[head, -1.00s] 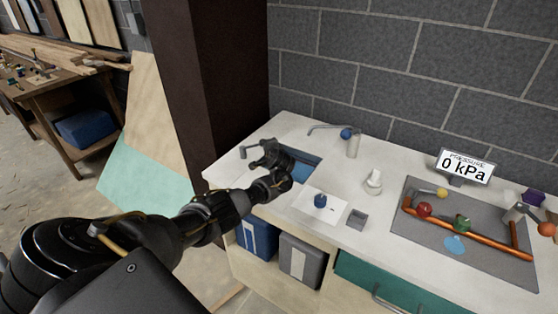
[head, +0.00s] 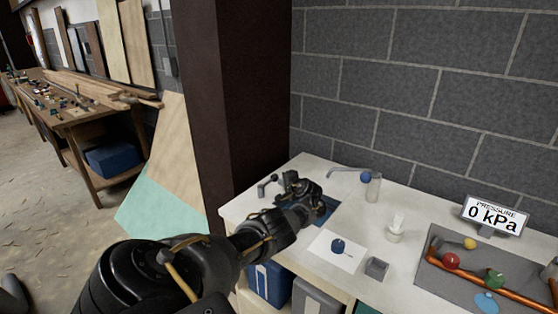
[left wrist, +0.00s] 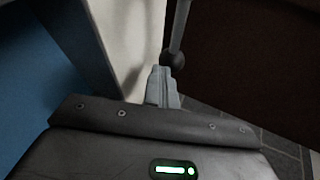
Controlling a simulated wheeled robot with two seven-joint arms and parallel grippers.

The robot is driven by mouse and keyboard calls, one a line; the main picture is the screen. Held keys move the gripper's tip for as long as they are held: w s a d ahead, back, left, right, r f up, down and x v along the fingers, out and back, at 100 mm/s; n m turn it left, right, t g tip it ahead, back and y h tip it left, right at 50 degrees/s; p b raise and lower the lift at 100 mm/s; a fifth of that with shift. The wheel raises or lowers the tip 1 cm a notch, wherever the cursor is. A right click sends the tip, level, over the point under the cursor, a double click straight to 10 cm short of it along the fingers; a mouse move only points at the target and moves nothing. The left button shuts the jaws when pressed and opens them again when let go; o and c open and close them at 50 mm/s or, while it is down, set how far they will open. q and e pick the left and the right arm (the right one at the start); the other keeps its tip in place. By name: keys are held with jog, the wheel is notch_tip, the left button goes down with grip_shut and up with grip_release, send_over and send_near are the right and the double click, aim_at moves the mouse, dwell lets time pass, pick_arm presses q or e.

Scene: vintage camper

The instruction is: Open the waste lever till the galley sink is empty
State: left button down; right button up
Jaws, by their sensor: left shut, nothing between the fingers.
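The grey waste lever (head: 268,180) stands at the left end of the counter, beside the sink. In the left wrist view its rod comes down from the top to a dark ball knob (left wrist: 174,61). My left gripper (head: 288,180) is over the near-left side of the sink. Its fingers (left wrist: 162,80) are shut and empty, with the tips right at the knob; I cannot tell whether they touch it. The galley sink (head: 327,209) shows a blue patch, mostly hidden behind my gripper. I cannot tell the water level. My right gripper is out of view.
A tap (head: 372,187) with a blue knob stands behind the sink. A white card with a blue knob (head: 338,246), a small grey box (head: 377,268) and a white pump (head: 395,228) are to the right. A dark post (head: 240,100) rises left of the counter.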

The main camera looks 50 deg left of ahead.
pick_arm(q)
jog(key=shift+a+r, duration=0.15)
jog(key=shift+r, duration=0.05)
dwell(0.3)
jog(key=d+r+p, duration=0.1)
jog(key=d+p, duration=0.1)
jog(key=d, duration=0.4)
jog(key=w+d+r+p, duration=0.1)
jog(key=d+p, duration=0.2)
jog(key=d, duration=0.4)
jog(key=shift+d+r, duration=0.25)
jog(key=shift+r, duration=0.05)
